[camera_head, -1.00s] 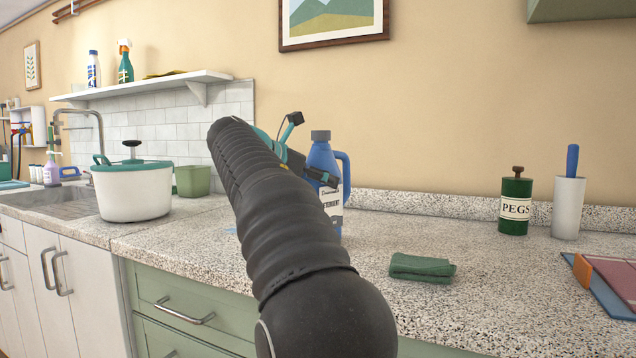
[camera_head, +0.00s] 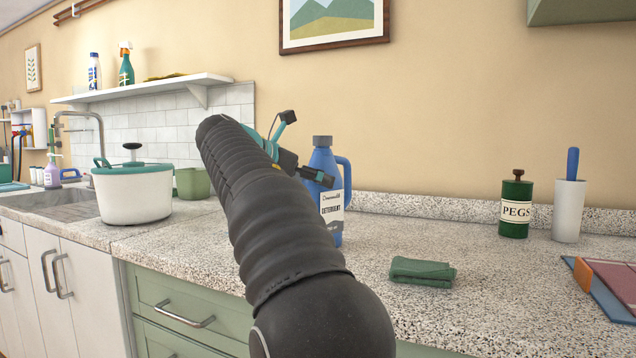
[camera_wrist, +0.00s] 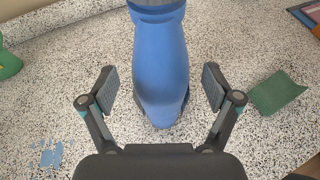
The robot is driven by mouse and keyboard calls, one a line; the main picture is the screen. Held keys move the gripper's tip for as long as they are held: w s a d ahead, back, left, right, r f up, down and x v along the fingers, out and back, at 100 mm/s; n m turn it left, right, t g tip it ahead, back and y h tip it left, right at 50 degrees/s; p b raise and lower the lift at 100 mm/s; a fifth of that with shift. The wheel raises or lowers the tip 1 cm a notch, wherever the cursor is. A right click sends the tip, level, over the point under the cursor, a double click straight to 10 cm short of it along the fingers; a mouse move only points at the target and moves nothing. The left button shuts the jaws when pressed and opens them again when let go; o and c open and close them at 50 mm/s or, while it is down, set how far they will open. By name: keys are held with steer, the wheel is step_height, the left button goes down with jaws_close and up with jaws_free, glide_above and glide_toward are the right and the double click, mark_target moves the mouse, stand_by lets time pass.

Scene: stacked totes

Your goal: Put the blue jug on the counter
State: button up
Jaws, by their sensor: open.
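The blue jug (camera_head: 333,200) stands upright on the speckled counter (camera_head: 470,290), with a grey cap, a blue handle on its right and a white detergent label. My gripper (camera_head: 322,178) is beside it in the head view, partly hidden behind my arm. In the wrist view the jug (camera_wrist: 160,70) lies between and just beyond the two spread fingers of my gripper (camera_wrist: 160,90). There is a gap on both sides, and the gripper holds nothing.
A folded green cloth (camera_head: 422,271) lies right of the jug. A pegs tin (camera_head: 515,208) and a white holder (camera_head: 568,210) stand near the wall. A white pot (camera_head: 134,195) and a green tub (camera_head: 192,183) stand left. The counter between cloth and tin is clear.

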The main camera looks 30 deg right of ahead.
steer(key=p+v, duration=0.1)
steer(key=v, duration=0.9)
steer(key=shift+s+f, duration=0.1)
